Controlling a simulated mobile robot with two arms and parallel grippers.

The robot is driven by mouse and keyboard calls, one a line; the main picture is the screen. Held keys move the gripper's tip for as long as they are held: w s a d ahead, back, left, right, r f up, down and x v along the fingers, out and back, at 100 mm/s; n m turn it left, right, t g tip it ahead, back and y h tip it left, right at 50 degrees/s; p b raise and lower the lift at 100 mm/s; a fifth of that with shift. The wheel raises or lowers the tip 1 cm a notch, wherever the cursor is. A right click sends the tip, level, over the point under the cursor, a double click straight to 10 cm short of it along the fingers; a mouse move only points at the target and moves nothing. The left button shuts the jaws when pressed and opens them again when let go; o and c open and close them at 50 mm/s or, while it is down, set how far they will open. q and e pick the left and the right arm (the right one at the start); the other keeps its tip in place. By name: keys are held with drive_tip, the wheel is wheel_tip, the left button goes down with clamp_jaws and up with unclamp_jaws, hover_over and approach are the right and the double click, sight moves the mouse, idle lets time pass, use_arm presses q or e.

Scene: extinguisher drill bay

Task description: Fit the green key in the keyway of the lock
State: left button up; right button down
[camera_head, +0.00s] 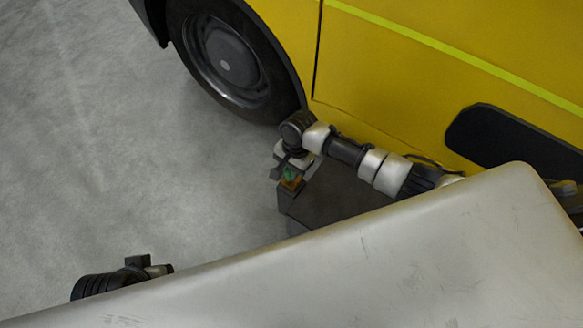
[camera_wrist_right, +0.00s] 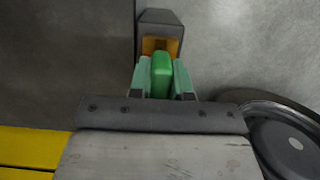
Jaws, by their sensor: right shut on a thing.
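My right gripper (camera_head: 289,170) is shut on the green key (camera_head: 291,174), beside the dark stand at the centre of the head view. In the right wrist view, the green key (camera_wrist_right: 161,76) stands between the two pale green fingers of my right gripper (camera_wrist_right: 162,80). The lock (camera_wrist_right: 160,18), a dark grey block with an orange face, lies straight beyond the key. My left gripper (camera_head: 152,268) is partly hidden at lower left.
A dark grey stand (camera_head: 325,198) is below the right arm. A yellow vehicle (camera_head: 400,85) with a black wheel (camera_head: 228,62) is close behind that arm. The grey concrete floor (camera_head: 90,150) at left is clear.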

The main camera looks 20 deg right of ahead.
drive_tip(key=shift+f, duration=0.75)
drive_tip(key=shift+f+b, duration=0.5)
drive_tip(key=shift+f, duration=0.05)
drive_tip(key=c, duration=1)
unclamp_jaws()
